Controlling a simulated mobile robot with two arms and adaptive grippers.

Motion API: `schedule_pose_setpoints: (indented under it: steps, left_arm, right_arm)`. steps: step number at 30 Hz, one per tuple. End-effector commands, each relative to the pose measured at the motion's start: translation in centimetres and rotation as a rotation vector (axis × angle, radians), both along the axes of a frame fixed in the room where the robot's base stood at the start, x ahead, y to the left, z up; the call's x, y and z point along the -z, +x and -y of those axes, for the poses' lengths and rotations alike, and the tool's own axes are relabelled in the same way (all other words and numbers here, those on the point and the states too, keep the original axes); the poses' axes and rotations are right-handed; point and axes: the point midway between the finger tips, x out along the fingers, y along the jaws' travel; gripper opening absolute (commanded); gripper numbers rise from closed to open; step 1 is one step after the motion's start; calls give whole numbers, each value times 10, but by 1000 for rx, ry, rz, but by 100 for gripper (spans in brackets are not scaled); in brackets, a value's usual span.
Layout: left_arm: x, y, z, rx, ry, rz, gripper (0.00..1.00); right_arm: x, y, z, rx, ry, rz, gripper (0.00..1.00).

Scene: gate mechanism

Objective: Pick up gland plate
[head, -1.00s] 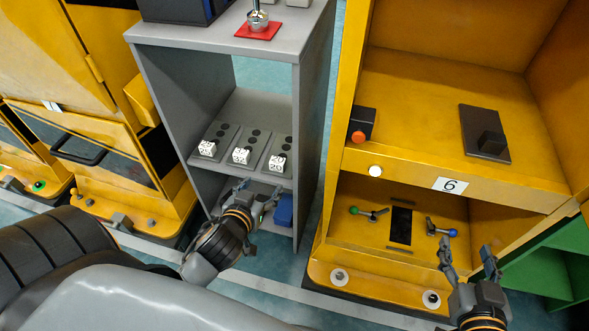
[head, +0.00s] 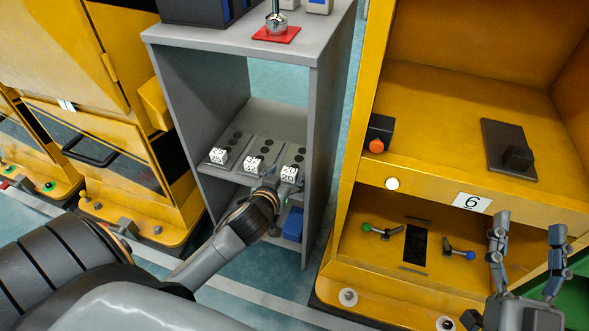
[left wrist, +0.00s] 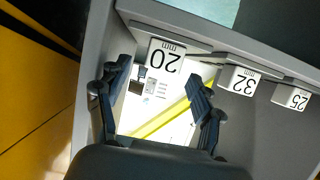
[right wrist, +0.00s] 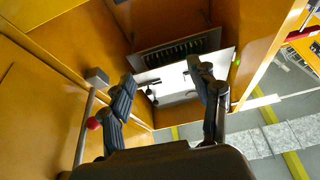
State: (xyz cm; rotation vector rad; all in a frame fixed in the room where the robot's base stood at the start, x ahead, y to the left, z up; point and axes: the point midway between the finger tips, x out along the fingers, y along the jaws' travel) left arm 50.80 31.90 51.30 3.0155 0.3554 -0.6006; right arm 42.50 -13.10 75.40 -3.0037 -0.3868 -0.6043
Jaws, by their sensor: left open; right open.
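Three grey gland plates with dark round spots lie side by side on the cabinet shelf, each with a white label block at its front: left plate (head: 233,141), middle plate (head: 263,148), right plate (head: 294,154). In the left wrist view the upside-down labels read 20 mm (left wrist: 166,56), 32 (left wrist: 239,79) and 25 (left wrist: 291,97). My left gripper (head: 284,184) is open at the right plate's front; the 20 mm label shows beyond and between its fingers (left wrist: 157,95). Contact cannot be told. My right gripper (head: 528,228) is open and empty before the yellow cabinet; its fingers show in the right wrist view (right wrist: 163,82).
The grey shelf unit (head: 330,110) has side walls close to the left gripper. A blue object (head: 293,224) sits on its lower level. The yellow cabinet (head: 430,190) marked 6 has green and blue handled levers beside a dark slot (head: 415,245).

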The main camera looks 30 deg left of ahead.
Motion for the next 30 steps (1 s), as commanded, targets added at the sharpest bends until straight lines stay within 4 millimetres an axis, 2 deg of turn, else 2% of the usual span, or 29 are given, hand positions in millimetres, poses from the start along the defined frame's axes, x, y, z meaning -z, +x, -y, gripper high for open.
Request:
schedule_pose_setpoints:
  steps: [3, 9, 13, 20, 27, 30]
  left_arm:
    - [7, 16, -5, -1, 3, 2, 66]
    - [15, 34, -8, 0, 1, 2, 66]
    - [17, 39, -10, -1, 0, 0, 66]
    - [17, 39, -10, -1, 0, 0, 66]
    - [16, 39, -10, -1, 0, 0, 17]
    - [16, 39, -10, -1, 0, 0, 0]
  right_arm:
    - [-16, -9, -1, -7, 33, 117, 62]
    - [-42, -27, 1, -16, 80, 282, 62]
    - [-49, -33, 2, -18, 93, 327, 62]
    - [-50, -34, 2, -19, 95, 332, 62]
    - [-50, -34, 2, -18, 94, 331, 62]
    - [-50, -33, 2, -18, 94, 331, 62]
